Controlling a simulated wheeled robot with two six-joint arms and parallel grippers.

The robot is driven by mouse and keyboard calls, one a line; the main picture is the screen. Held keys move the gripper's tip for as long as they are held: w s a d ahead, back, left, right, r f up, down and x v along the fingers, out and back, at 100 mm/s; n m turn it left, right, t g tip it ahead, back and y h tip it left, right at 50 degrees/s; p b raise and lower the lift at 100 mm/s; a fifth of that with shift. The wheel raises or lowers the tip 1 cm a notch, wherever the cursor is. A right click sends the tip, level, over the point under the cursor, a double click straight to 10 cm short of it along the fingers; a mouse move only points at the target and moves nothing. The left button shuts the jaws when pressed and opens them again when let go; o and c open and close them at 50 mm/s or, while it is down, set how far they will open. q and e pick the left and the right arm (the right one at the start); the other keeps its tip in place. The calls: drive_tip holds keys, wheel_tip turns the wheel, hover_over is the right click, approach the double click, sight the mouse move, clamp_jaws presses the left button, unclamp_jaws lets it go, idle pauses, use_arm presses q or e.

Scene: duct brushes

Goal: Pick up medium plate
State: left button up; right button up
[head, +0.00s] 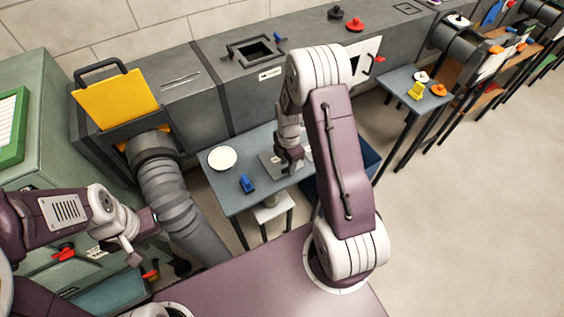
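A flat grey plate (269,165) with a small pale mark lies on the small blue-grey table (236,200). I cannot tell for sure that it is the medium plate. My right gripper (289,163) points down at the plate's right side and hides part of it. I cannot tell whether it touches the plate or whether its fingers are apart. A white round disc (222,158) lies at the table's left back corner. My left gripper (134,256) is at the lower left, away from the table, with its fingers too small to read.
A blue block-like tool (247,184) lies near the table's front edge. A thick grey duct (170,190) runs down left of the table, below a yellow panel (115,98). A dark blue bin (371,160) stands at the table's right. Grey ductwork (215,65) closes off the back.

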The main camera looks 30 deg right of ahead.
drive_tip(key=shift+w+f, duration=0.15)
drive_tip(key=shift+f, duration=0.8)
drive_tip(key=shift+r, duration=0.1)
clamp_jaws()
idle(0.5)
